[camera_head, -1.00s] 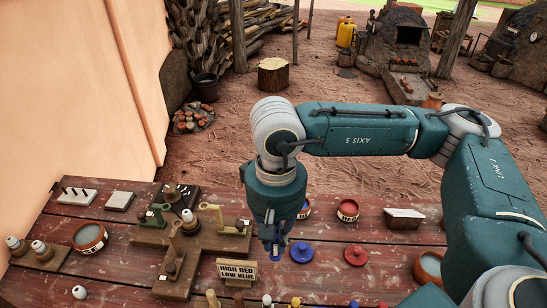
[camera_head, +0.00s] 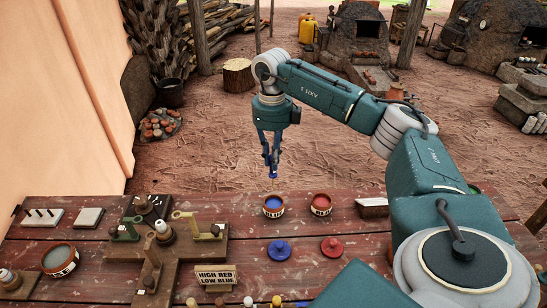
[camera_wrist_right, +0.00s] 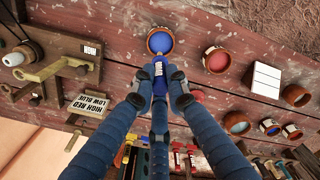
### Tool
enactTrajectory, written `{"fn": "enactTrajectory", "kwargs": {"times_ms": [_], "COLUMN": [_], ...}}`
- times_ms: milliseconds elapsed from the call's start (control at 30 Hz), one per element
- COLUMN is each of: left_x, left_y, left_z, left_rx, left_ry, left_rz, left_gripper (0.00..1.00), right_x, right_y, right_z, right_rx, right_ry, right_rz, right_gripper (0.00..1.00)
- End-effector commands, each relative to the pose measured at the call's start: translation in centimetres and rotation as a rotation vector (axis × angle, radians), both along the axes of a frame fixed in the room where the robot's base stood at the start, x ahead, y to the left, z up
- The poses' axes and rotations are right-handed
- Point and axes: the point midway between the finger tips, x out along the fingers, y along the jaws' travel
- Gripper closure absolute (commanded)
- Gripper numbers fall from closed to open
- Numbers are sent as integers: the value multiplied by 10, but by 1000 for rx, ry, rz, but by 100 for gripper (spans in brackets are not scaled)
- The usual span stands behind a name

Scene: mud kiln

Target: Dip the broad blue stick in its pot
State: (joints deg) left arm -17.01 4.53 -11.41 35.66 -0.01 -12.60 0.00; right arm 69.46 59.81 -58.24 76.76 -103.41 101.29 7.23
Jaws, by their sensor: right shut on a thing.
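My right gripper (camera_head: 271,160) is shut on a blue stick (camera_head: 273,177), which points down. In the head view the stick's tip shows just above the blue pot (camera_head: 273,206), with a gap between them. The pot is a small clay vessel with blue liquid and a label. In the right wrist view the blue stick (camera_wrist_right: 160,78) sits between the fingertips, and the blue pot (camera_wrist_right: 160,41) shows just beyond its end. How far the tip is above the rim I cannot tell. My left gripper is not in view.
A red pot (camera_head: 321,205) stands right of the blue one. A blue lid (camera_head: 279,249) and a red lid (camera_head: 332,247) lie in front. A wooden stand (camera_head: 170,255) with a sign (camera_head: 216,277) reading "HIGH RED LOW BLUE" is at the left.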

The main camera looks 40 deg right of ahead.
Motion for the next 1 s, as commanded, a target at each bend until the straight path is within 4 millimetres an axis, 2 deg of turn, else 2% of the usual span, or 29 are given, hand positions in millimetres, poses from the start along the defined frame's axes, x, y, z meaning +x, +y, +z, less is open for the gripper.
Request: {"fn": "enactTrajectory", "kwargs": {"times_ms": [267,633,1000], "left_x": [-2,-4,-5], "left_y": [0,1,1], "left_z": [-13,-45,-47], "left_rx": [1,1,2], "left_ry": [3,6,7], "left_rz": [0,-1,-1], "left_gripper": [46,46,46], "right_x": [0,0,0], "right_y": [-4,-4,-4], "right_z": [-15,-52,-55], "right_rx": [0,0,0], "right_ry": [-1,-1,-1], "right_rz": [-40,-37,-36], "right_gripper": [100,100,100]}}
